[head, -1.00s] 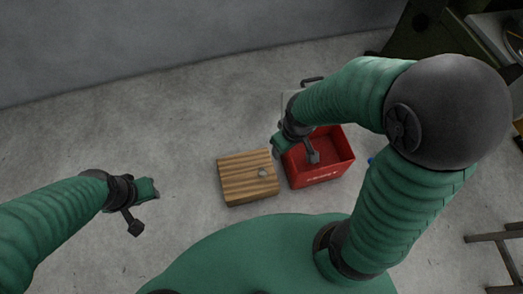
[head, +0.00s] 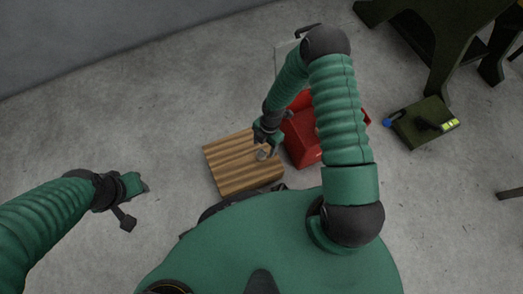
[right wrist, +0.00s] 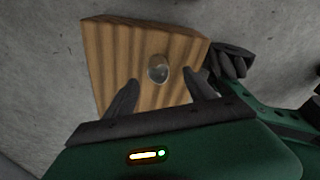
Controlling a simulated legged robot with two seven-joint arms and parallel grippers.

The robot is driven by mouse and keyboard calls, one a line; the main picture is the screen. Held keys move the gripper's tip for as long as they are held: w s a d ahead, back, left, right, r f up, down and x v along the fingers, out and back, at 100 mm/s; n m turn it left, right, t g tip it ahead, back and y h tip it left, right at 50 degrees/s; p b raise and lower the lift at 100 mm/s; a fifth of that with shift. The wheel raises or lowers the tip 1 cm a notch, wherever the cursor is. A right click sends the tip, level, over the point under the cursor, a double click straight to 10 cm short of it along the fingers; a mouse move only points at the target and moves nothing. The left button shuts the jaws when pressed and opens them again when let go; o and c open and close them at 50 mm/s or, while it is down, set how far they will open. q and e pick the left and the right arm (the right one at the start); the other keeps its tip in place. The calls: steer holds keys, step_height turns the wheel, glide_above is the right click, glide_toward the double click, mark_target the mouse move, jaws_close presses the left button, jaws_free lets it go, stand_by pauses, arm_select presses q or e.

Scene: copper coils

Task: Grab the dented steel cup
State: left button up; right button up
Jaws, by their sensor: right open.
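The steel cup (head: 262,154) is a small grey round shape on the wooden block (head: 232,172), near its right edge. It also shows in the right wrist view (right wrist: 158,69); a dent cannot be made out. My right gripper (head: 267,148) is just above the cup in the head view. In the right wrist view my right gripper (right wrist: 163,88) has its two fingers apart, with the cup beyond and between them, not held.
A red crate (head: 305,150) stands right of the wooden block, partly behind my right arm. A dark green case (head: 418,124) lies on the floor at the right, near a dark green stand (head: 437,50). The concrete floor left of the block is clear.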

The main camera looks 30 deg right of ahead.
steer(key=shift+a+f+b, duration=0.1)
steer(key=shift+f+b, duration=0.25)
steer(key=shift+f, duration=0.5)
steer(key=f+b, duration=0.2)
steer(key=a+f+b, duration=0.1)
steer(key=f+b, duration=0.1)
steer(key=shift+f, duration=0.35)
steer(key=shift+r, duration=0.2)
jaws_close()
